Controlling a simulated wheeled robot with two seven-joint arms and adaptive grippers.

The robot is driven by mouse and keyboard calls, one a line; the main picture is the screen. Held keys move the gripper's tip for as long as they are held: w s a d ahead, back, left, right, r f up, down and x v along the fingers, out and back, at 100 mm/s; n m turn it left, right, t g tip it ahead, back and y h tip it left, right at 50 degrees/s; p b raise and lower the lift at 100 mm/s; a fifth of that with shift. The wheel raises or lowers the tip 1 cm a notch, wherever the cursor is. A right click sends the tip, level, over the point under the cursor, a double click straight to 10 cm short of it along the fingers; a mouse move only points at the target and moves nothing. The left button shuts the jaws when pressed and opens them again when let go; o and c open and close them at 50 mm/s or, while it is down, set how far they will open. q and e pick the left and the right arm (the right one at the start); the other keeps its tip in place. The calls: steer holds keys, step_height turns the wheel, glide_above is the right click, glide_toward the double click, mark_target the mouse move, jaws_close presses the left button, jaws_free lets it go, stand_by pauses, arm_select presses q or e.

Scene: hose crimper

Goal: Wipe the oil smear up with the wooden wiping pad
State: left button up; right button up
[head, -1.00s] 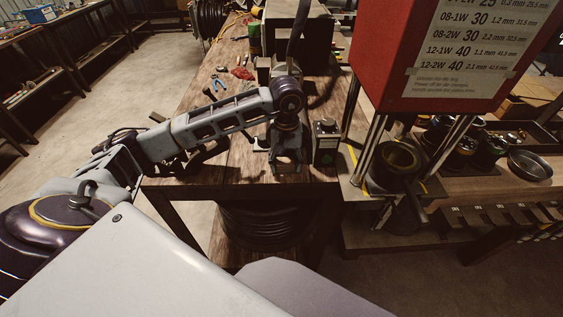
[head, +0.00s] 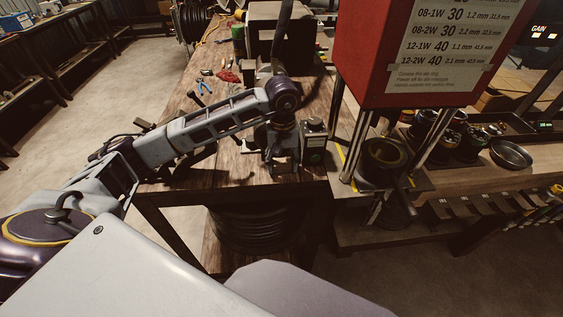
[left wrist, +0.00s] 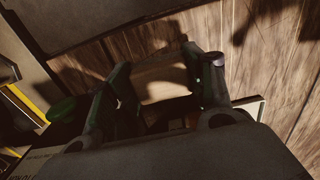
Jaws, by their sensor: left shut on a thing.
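My left gripper (head: 283,168) is over the wooden bench top (head: 235,165), close to its front edge and beside a small control box (head: 313,135). In the left wrist view, its two fingers (left wrist: 166,85) are shut on a pale wooden block, the wiping pad (left wrist: 163,75). The pad is low over the bench planks; I cannot tell whether it touches them. The oil smear cannot be made out; dark patches on the planks in the wrist view may be shadow. My right gripper is in neither view.
The red crimper (head: 400,55) on metal posts stands right of the gripper. Pliers and small tools (head: 228,76) lie farther back on the bench. A metal bowl (head: 511,154) sits on the right-hand bench. A coiled hose (head: 255,228) is below the bench top.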

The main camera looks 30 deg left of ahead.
mark_target(265, 170)
arm_select(q)
steer(key=shift+a+f, duration=0.1)
steer(key=shift+s+a+b, duration=0.3)
steer(key=shift+a, duration=0.2)
steer(key=shift+s+a+b, duration=0.2)
steer(key=shift+s+a, duration=0.1)
steer(key=shift+a, duration=0.2)
steer(key=shift+s+a+b, duration=0.2)
steer(key=shift+s+a, duration=0.05)
steer(key=shift+a, duration=0.25)
steer(key=shift+s+a+b, duration=0.3)
steer(key=shift+s+a, duration=0.15)
steer(key=shift+a, duration=0.25)
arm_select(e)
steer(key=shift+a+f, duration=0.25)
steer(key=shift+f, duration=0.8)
arm_select(q)
steer(key=shift+w+d+r, duration=0.1)
steer(key=shift+w+d, duration=0.25)
steer(key=shift+d, duration=0.45)
steer(key=shift+w+d+r, duration=0.1)
steer(key=shift+w+d, duration=0.3)
steer(key=shift+d, duration=0.35)
steer(key=shift+w+d, duration=0.35)
steer(key=shift+d, duration=0.45)
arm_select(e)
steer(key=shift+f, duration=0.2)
